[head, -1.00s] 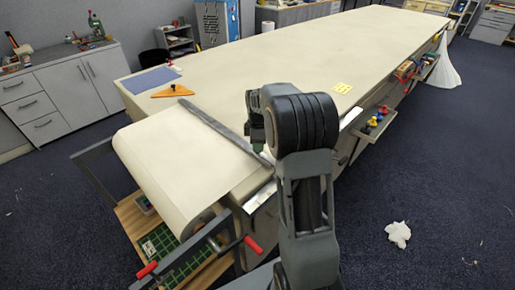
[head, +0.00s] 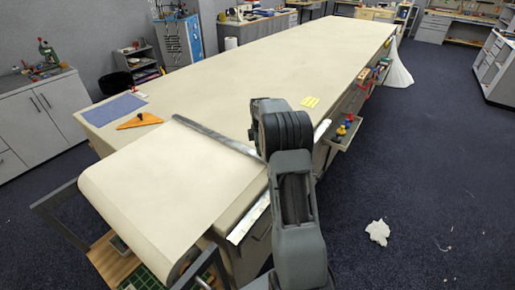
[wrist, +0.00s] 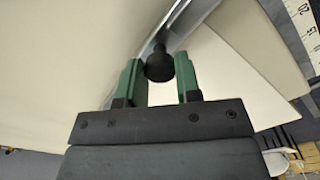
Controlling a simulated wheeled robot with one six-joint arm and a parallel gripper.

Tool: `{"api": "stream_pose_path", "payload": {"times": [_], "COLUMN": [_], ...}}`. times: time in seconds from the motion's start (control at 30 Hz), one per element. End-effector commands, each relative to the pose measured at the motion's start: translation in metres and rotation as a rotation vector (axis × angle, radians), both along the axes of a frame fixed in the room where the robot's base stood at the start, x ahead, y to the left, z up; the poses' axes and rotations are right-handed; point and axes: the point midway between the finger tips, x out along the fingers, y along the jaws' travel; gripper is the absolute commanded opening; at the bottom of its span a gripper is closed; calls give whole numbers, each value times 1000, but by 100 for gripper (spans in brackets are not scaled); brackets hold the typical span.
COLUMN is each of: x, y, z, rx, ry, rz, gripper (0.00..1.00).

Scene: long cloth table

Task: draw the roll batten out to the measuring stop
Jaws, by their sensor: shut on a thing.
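The roll batten (head: 215,134) is a grey metal bar lying across the table at the leading edge of the pale cloth (head: 165,185), which comes off the roll at the near end. In the wrist view the batten (wrist: 182,28) runs diagonally past a black round knob (wrist: 157,66). My gripper (wrist: 158,60) has its green fingers shut on that knob, one on each side. In the head view my arm hides most of the gripper and the batten's right end. I cannot make out the measuring stop in either view.
A white scale with numbers (wrist: 304,28) runs along the table's right edge. An orange triangle (head: 140,121) and a blue mat (head: 112,109) lie to the left of the batten. The tabletop beyond the batten (head: 270,70) is largely clear.

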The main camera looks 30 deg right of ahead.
Motion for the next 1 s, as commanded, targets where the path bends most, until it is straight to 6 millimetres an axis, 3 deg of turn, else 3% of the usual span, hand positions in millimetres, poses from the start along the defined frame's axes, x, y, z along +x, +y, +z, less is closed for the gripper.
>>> {"api": "stream_pose_path", "payload": {"times": [0.17, 0.2, 0.47, 0.77, 1.0], "x": [1, 1, 1, 1, 2], "y": [-3, -3, -2, 0, -1], "z": [1, 1, 1, 4, 39], "rx": [-2, -3, -1, -1, -3], "ry": [-9, -10, -7, -5, -9], "rz": [-6, -6, -4, -2, -2], "gripper": [0, 32, 57, 57, 57]}}
